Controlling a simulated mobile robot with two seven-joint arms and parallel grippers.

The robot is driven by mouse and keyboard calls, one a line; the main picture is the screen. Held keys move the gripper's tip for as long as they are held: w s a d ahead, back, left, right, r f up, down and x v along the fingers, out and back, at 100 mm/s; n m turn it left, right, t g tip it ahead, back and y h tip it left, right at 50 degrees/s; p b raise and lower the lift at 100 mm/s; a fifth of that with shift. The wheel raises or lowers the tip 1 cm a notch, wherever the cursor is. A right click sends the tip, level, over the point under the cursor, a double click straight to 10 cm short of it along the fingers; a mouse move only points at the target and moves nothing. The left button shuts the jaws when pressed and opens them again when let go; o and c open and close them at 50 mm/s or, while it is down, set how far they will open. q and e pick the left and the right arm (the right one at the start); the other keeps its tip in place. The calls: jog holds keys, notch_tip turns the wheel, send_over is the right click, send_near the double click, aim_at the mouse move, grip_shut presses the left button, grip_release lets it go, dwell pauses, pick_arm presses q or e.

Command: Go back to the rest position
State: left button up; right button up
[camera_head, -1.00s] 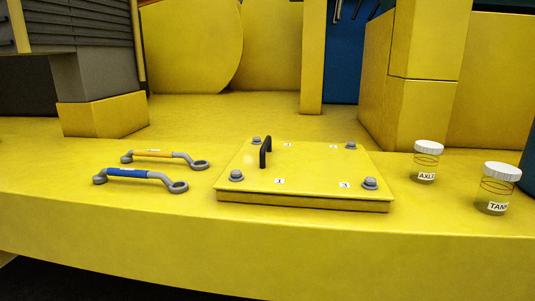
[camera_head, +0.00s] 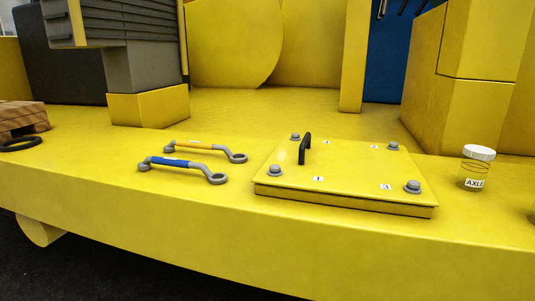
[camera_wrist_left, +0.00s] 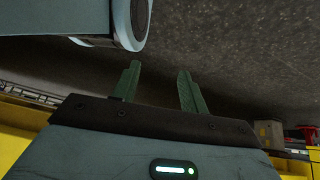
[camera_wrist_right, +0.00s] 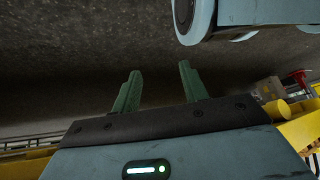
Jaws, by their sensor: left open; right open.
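My left gripper (camera_wrist_left: 158,88) shows in the left wrist view with its two green fingers apart and nothing between them. My right gripper (camera_wrist_right: 157,88) shows in the right wrist view, also open and empty. Dark grey floor lies beyond the fingers in both wrist views. A pale blue-grey rounded part of my own body is close to each gripper. Neither gripper shows in the head view.
A yellow deck holds a blue-handled wrench (camera_head: 180,164), a yellow-handled wrench (camera_head: 205,148), a bolted plate (camera_head: 345,178) with a black handle (camera_head: 305,148), and a jar labelled AXLE (camera_head: 477,168). A wooden stack (camera_head: 22,118) and black ring (camera_head: 18,144) are at left.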

pick_arm(q)
jog(key=w+r+t+p, duration=0.1)
jog(key=w+r+p, duration=0.2)
jog(key=r+p, duration=0.6)
jog(key=w+r+t+p, duration=0.1)
jog(key=w+r+p, duration=0.1)
jog(key=r+p, duration=0.7)
jog(key=shift+w+a+r, duration=0.2)
jog(key=shift+w, duration=0.2)
pick_arm(e)
jog(key=w+r+t, duration=0.1)
jog(key=w+r, duration=0.1)
jog(key=r, duration=0.7)
jog(key=w+r+t, duration=0.1)
jog(key=w+r, duration=0.2)
jog(key=r, duration=0.6)
jog(key=shift+w+r, duration=0.15)
jog(key=shift+r, duration=0.05)
